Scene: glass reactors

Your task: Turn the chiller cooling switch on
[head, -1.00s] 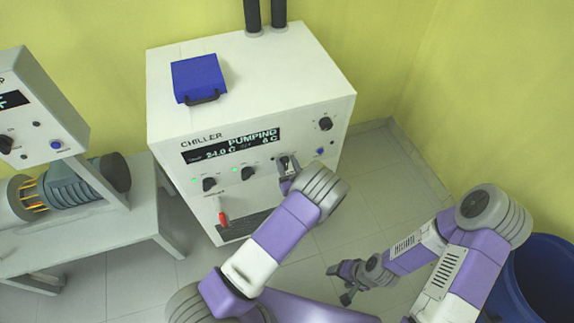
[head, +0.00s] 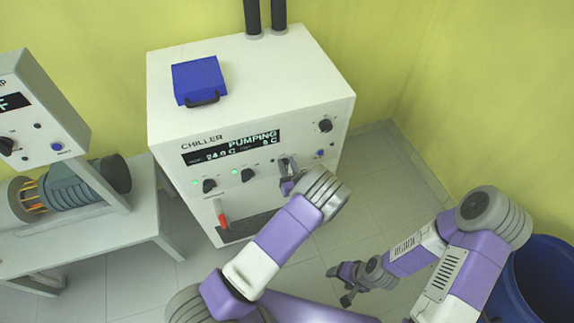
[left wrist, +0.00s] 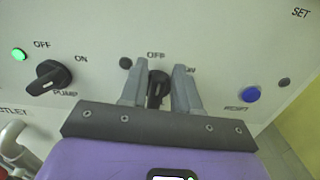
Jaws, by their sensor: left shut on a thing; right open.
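The white chiller (head: 250,85) stands against the wall, its display (head: 232,146) reading PUMPING. My left gripper (head: 286,166) is at its front panel. In the left wrist view, its two fingers (left wrist: 157,84) are shut on a black knob, the cooling switch (left wrist: 156,90), one on each side. The knob stands about upright, below the OFF label, with ON to its right. The small lamp (left wrist: 125,63) left of it is dark. In the head view my fingers mostly hide this knob. My right gripper (head: 343,284) is open and empty, low over the floor at right.
The pump knob (left wrist: 48,77) points towards ON beside a lit green lamp (left wrist: 18,54). A blue button (left wrist: 251,94) is to the right. A red-handled valve (head: 222,217) is below the panel. A blue case (head: 197,78) lies on top. A blue bin (head: 545,285) stands at right.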

